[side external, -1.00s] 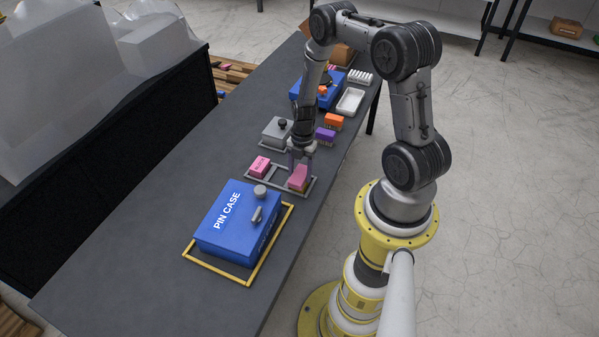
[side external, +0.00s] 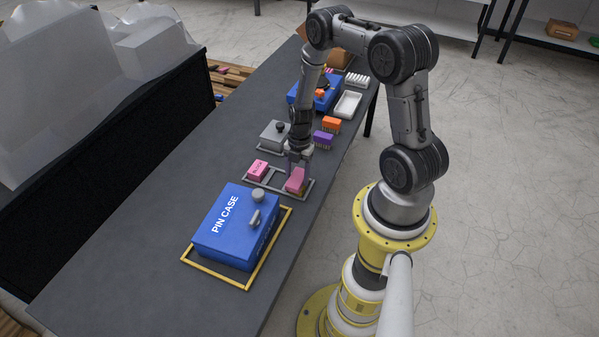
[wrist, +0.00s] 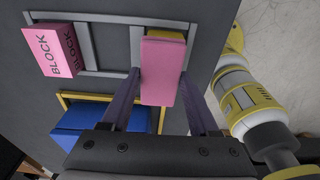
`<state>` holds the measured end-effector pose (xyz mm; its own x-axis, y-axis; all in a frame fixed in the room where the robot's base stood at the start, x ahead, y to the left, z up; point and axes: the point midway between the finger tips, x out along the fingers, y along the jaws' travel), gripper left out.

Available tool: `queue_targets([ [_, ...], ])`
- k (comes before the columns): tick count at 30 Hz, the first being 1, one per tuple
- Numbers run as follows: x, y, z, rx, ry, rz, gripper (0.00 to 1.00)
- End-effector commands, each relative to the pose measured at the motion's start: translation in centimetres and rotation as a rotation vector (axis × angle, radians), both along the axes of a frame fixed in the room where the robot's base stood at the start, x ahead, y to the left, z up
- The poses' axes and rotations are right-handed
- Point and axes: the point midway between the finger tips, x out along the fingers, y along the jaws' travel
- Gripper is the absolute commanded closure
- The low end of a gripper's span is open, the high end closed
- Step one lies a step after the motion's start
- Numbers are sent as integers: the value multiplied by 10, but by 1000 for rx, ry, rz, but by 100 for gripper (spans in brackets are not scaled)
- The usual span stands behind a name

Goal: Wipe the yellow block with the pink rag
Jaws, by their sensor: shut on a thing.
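The pink rag (wrist: 160,80) is between the two fingers of my gripper (wrist: 161,76) in the wrist view. My gripper is shut on it. A strip of the yellow block (wrist: 166,33) shows at the rag's far edge, and the rag hides most of the block. In the side view the rag (side external: 296,181) is low under my gripper (side external: 298,170), at the right-hand part of a grey frame (side external: 277,178). I cannot tell how firmly the rag touches the block.
A pink block (wrist: 54,50) marked BLOCK sits in the frame's left part. A blue pin case (side external: 222,240) stands in a yellow outline nearer the camera. A grey box (side external: 272,136), a purple brush (side external: 323,138) and an orange brush (side external: 331,124) stand beyond. The table's front left is clear.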

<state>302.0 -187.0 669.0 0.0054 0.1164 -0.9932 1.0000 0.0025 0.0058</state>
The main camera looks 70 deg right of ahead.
Motion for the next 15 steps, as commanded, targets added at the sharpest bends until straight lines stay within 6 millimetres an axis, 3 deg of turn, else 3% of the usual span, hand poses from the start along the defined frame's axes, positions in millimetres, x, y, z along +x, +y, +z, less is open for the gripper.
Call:
queue_targets([
  [9,-5,5,-4,10,13,-1,83],
  [15,-6,-4,-4,10,13,-2,83],
])
